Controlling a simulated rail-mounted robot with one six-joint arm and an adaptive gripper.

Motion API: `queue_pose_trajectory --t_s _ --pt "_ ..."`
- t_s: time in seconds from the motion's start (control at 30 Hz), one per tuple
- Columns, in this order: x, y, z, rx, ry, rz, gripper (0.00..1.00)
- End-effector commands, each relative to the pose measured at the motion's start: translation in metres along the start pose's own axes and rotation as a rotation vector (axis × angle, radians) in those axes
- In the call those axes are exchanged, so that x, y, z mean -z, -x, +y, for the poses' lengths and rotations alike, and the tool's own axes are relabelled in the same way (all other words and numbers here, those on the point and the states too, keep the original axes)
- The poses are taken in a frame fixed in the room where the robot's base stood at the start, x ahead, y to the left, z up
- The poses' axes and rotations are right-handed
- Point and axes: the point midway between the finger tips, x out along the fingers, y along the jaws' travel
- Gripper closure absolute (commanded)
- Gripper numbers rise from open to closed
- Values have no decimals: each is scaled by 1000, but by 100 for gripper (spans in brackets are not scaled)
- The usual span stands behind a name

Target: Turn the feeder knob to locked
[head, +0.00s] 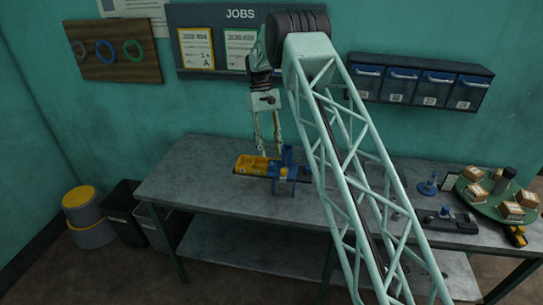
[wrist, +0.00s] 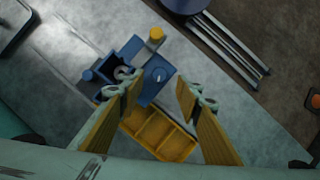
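The feeder is a blue and yellow device (head: 270,168) on the grey workbench. In the wrist view its blue body (wrist: 157,80) has a small white mark on top, which may be the knob's pointer. A yellow round cap (wrist: 156,34) stands at its far end, and a yellow tray with compartments (wrist: 160,137) is at the near end.
The workbench (head: 195,185) is bare left of the feeder. At the right stand a blue-based post (head: 428,186), a dark and blue device (head: 447,220) and a green round tray (head: 487,208) with small boxes. Blue wall bins (head: 420,83) hang behind my arm.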

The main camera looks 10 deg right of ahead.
Motion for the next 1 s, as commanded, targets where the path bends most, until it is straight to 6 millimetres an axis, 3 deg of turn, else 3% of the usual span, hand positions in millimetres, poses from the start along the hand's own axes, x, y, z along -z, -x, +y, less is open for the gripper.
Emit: queue_pose_trajectory --t_s 0.3,0.8,1.0 --pt "1 22 -2 0 1 1 68" --pt "1 25 -3 0 4 1 68" --pt "2 28 -16 -6 48 11 68"
